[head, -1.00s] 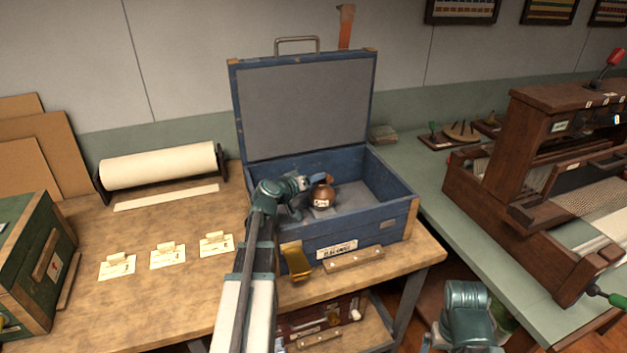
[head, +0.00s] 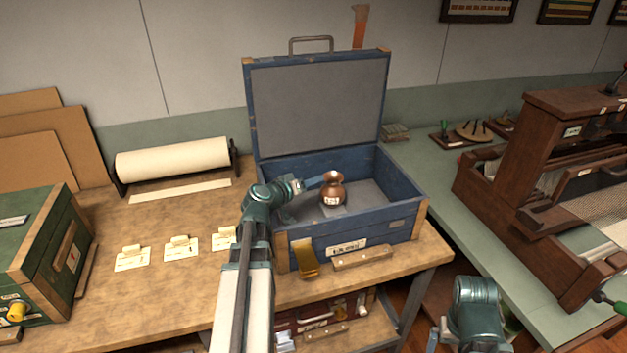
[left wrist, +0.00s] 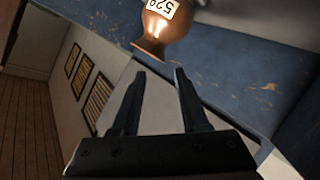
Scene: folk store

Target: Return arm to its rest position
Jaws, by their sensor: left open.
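A copper vase (head: 331,191) with a white number tag stands upright in the open blue case (head: 405,225). My left arm reaches over the front left of the case. My left gripper (head: 322,181) is open and empty, close to the vase's left side in the head view. In the left wrist view, the open fingers (left wrist: 158,75) have a gap between them, and the vase (left wrist: 163,22) shows just beyond their tips. Whether a finger touches it is hard to tell. Part of my right arm shows at the bottom right; its gripper cannot be seen.
The case's raised lid (head: 318,105) stands behind the vase, and its walls surround it. Paper tags (head: 181,247) and a paper roll (head: 172,160) lie on the bench at left, beside a green chest (head: 40,255). A wooden loom (head: 540,190) stands at right.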

